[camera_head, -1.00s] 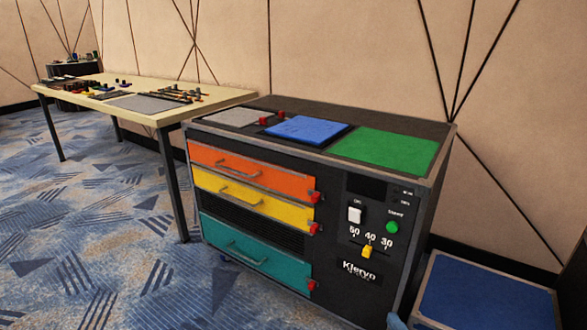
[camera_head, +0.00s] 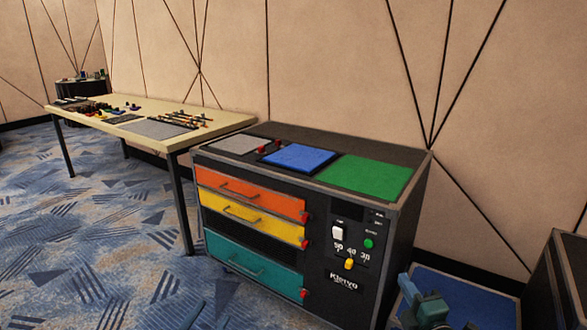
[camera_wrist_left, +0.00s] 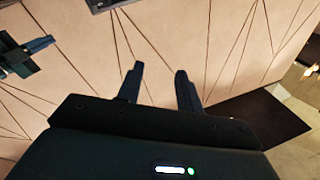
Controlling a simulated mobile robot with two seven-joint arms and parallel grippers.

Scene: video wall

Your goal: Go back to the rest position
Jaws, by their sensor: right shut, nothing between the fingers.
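My left gripper (camera_wrist_left: 158,84) shows in the left wrist view with its two dark fingers apart and nothing between them. My right gripper (camera_head: 424,304) is a dark teal shape at the bottom right of the head view, in front of the blue-topped box. It is shut and holds nothing.
A black cabinet (camera_head: 405,225) with orange, yellow and teal drawers, all shut, stands in the middle. A light table (camera_head: 150,108) with small parts is to its left. A blue-topped low box (camera_head: 465,298) and a dark box (camera_head: 565,280) are at right. Carpet at left is free.

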